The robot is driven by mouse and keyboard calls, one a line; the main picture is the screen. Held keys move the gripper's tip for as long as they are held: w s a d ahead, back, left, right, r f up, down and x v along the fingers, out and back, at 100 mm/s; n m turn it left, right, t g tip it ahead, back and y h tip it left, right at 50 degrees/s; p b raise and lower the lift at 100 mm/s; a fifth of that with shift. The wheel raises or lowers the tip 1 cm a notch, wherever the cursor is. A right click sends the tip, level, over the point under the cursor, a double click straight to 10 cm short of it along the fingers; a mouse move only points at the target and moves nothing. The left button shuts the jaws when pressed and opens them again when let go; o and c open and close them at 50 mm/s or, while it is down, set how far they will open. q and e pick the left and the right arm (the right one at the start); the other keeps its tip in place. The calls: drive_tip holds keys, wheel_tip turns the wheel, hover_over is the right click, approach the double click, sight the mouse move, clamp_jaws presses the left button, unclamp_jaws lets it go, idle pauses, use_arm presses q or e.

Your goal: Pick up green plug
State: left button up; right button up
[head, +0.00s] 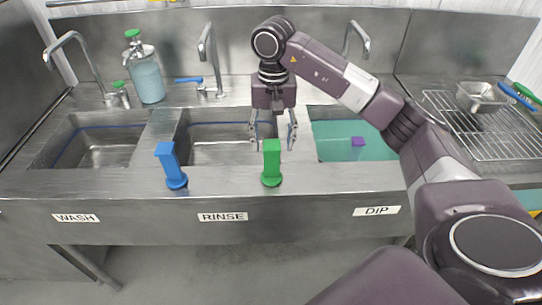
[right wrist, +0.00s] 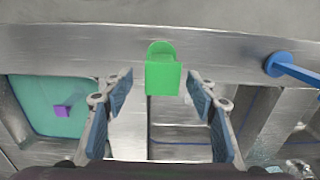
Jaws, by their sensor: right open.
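The green plug (head: 271,163) stands upright on the sink's front ledge, in front of the divider between the RINSE and DIP basins. My right gripper (head: 272,140) is open and empty, pointing down just behind and above the plug. In the right wrist view the green plug (right wrist: 163,78) sits centred ahead of the fingertips of my right gripper (right wrist: 160,86), with a finger to each side. I see no contact with it. My left gripper is not in view.
A blue plug (head: 170,166) stands on the ledge at left. A purple plug (head: 358,142) is in the teal-filled DIP basin (head: 345,155). A soap bottle (head: 146,72) and taps stand at the back. A wire rack (head: 462,125) with a metal pan (head: 482,98) is at right.

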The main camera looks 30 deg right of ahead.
drive_tip(key=shift+w+d, duration=0.15)
drive_tip(key=shift+w, duration=0.05)
drive_tip(key=shift+f, duration=0.35)
drive_tip(key=shift+s+a+f+p, duration=0.15)
drive_tip(key=shift+f+p, duration=0.15)
drive_tip(key=shift+f, duration=0.2)
drive_tip(key=shift+s+a+f+p, duration=0.1)
drive_tip(key=shift+f+p, duration=0.2)
drive_tip(key=shift+f, duration=0.2)
drive_tip(key=p, duration=0.2)
hover_over(272, 176)
drive_tip(key=f, duration=0.4)
drive_tip(key=shift+w+d+f, duration=0.1)
drive_tip(key=shift+w+d, duration=0.05)
drive_tip(key=shift+w, duration=0.15)
drive_tip(key=shift+f, duration=0.35)
drive_tip(key=c, duration=0.3)
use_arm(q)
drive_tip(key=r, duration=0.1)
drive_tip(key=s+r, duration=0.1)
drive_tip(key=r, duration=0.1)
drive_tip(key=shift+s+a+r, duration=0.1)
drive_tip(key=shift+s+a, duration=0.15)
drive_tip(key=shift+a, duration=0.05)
use_arm(e)
clamp_jaws()
drive_tip(key=shift+r, duration=0.15)
